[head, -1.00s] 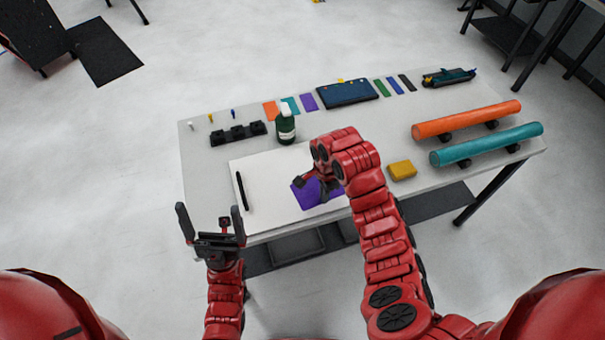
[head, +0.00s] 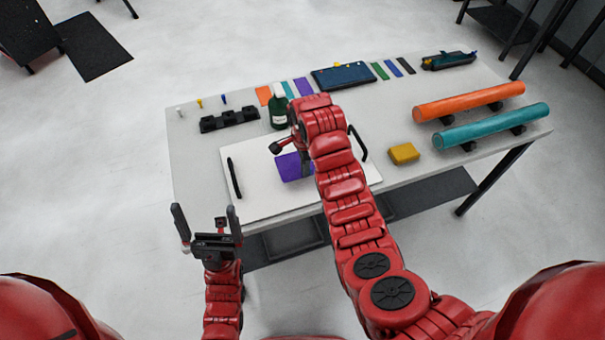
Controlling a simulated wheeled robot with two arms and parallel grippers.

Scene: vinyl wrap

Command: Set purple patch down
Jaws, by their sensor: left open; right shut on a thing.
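The purple patch (head: 290,167) is over the white board (head: 258,200) on the table, partly hidden by my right arm. My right gripper (head: 302,168) is shut on the patch, its fingers mostly hidden behind the wrist. I cannot tell whether the patch touches the board. My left gripper (head: 206,222) is open and empty, in front of the table's near left edge. A second, smaller purple swatch (head: 303,86) lies at the back of the table.
A dark green bottle (head: 279,112) stands behind the board, beside a black holder (head: 232,121). A yellow block (head: 403,153), an orange roll (head: 470,101) and a teal roll (head: 492,127) are to the right.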

